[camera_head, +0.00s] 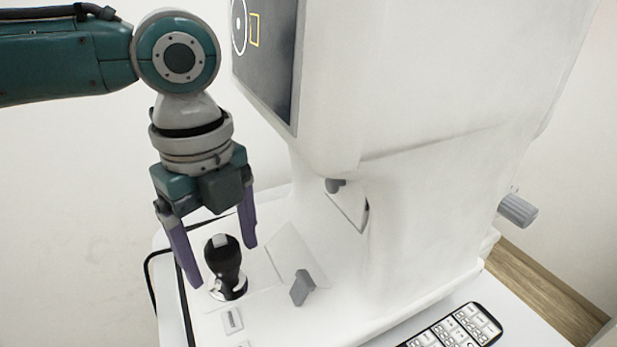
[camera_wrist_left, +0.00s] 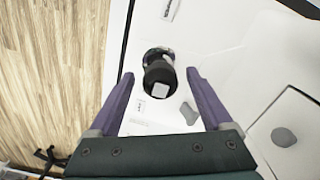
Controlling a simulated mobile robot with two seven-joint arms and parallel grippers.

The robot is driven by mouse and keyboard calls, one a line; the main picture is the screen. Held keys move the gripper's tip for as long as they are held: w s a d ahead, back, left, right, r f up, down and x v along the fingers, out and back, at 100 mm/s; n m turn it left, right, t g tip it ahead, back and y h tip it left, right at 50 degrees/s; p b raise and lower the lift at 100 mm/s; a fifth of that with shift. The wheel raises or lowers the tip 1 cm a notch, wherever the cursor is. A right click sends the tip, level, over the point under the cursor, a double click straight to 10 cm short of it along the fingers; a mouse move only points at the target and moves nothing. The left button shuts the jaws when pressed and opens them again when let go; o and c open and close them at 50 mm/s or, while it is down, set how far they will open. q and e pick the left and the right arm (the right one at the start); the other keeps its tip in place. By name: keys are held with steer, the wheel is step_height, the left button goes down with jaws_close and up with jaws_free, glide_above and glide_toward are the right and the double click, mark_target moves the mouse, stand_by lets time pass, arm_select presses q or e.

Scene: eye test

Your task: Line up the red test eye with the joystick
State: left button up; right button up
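The joystick (camera_head: 226,262), black with a pale square on top, stands upright on the white machine's base. It also shows in the left wrist view (camera_wrist_left: 157,76), between and slightly beyond the fingertips. My left gripper (camera_head: 225,266) points down over it, open, with one purple finger on each side; gaps show between fingers and joystick. The dark screen (camera_head: 272,55) on the machine is seen at a steep angle and is cut off by the top edge. It shows a white circle and a yellow square outline. No red eye is visible. My right gripper is out of view.
The white machine body (camera_head: 420,170) fills the middle and right, close beside the gripper. A grey lever (camera_head: 301,287) stands right of the joystick. A keypad (camera_head: 460,328) lies at the front right. A grey knob (camera_head: 518,209) sticks out at right. A black cable runs along the left.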

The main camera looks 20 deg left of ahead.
arm_select(q)
jaws_close()
stand_by(0.5)
steer(key=shift+w+a, duration=0.1)
steer(key=shift+a, duration=0.3)
steer(key=shift+w+a, duration=0.2)
steer(key=shift+a, duration=0.35)
steer(key=shift+w+a, duration=0.2)
steer(key=shift+a, duration=0.45)
steer(key=shift+o, duration=0.5)
jaws_free()
